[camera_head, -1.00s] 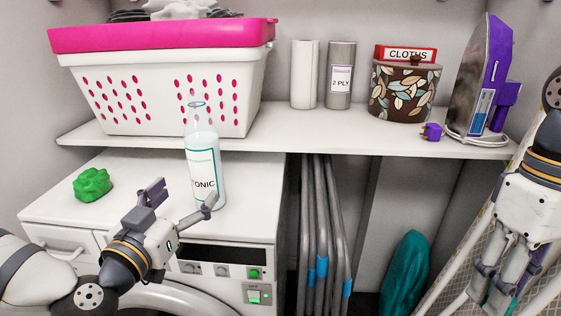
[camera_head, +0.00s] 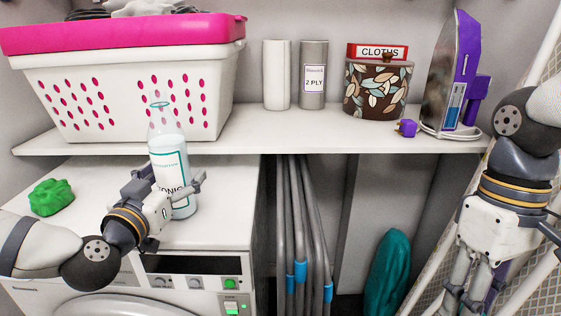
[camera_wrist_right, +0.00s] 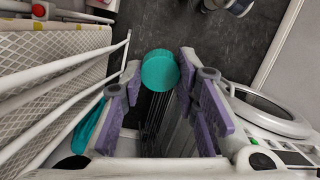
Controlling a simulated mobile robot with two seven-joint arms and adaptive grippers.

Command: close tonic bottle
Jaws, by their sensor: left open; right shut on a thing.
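The tonic bottle (camera_head: 168,150), clear with a white label, stands upright on the white dryer top in the head view. Its mouth has a teal rim and no cap on it. My left gripper (camera_head: 170,184) is open at the bottle's lower part, its fingers to either side in the picture; I cannot tell whether they touch it. My right gripper (camera_head: 468,290) points down at the lower right, its tips near the frame's bottom edge. In the right wrist view a round teal cap (camera_wrist_right: 159,70) is held between the purple-padded fingers of that gripper (camera_wrist_right: 160,85).
A green lump (camera_head: 51,197) lies on the dryer (camera_head: 215,195), left of the bottle. A shelf (camera_head: 330,137) above carries a laundry basket (camera_head: 120,95), rolls, a patterned pot (camera_head: 377,88) and an iron (camera_head: 452,80). An ironing board (camera_wrist_right: 50,65) stands close to my right arm.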

